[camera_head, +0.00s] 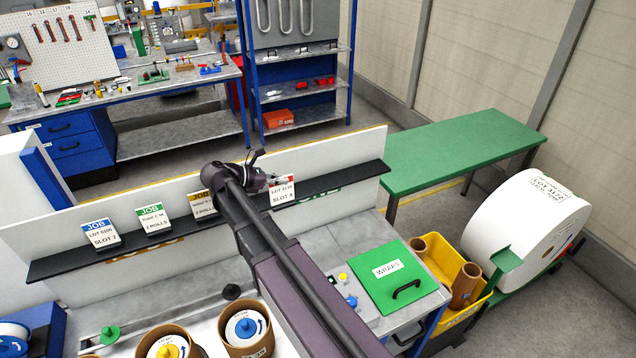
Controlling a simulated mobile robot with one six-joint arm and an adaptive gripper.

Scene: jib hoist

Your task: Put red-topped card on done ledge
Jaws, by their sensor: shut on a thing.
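The red-topped card (283,194) is white, upright, and reads "SLOT 4". My gripper (272,182) is shut on it near its upper left; the fingers are small and partly hidden by the wrist. The card overlaps the right part of the long black ledge (345,180). I cannot tell whether it touches the ledge. Partly hidden green lettering (320,203), seemingly "DONE", shows on the white panel below this part. A blue-topped card (101,234), a green-topped card (152,219) and a yellow-topped card (202,205) stand on the left part; my arm partly covers the yellow one.
The ledge is clear right of the held card. Below it are a grey bench with a green "WRAPS" lid (398,285), a yellow bin (440,262) with brown tubes, and several brown tubs. A green table (465,148) and a large white roll (527,230) stand right.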

